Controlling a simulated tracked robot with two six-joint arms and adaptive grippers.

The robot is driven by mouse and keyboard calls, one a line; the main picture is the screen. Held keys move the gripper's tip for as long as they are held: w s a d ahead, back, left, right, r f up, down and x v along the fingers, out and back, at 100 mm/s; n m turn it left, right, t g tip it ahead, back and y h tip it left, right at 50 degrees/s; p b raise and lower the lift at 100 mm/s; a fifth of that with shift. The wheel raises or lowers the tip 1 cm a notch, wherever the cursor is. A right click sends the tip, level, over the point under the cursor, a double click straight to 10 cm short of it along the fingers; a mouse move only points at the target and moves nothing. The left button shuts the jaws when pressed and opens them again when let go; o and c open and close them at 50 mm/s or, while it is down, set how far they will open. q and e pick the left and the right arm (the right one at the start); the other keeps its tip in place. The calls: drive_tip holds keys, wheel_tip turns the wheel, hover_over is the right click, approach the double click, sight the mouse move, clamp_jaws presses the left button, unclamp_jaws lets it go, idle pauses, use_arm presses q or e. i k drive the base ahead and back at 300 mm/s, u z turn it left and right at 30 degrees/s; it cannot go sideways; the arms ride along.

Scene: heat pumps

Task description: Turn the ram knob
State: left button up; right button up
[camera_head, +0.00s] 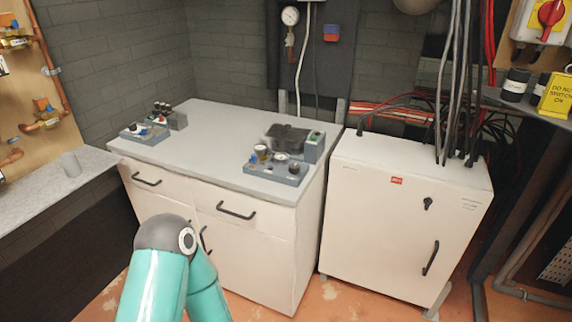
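I cannot tell for sure which part is the ram knob. A large red rotary knob (551,12) sits on a switch box at the top right edge. A small black knob (428,203) is on the front of the white cabinet (380,220). Small panels with dials and knobs stand on the grey-topped counter: one at its left (146,133) and one at its right (277,170). Teal links of one of my arms show at the bottom left of centre, with a grey elbow joint. Neither gripper is in view.
The counter (215,145) has drawers and black handles. Several hanging cables run down to the white cabinet's top. Pipework (40,115) is at left. Orange floor shows in front.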

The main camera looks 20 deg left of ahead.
sight(294, 169)
drive_tip(key=z, duration=0.05)
drive_tip(key=i, duration=1)
drive_tip(key=u, duration=0.05)
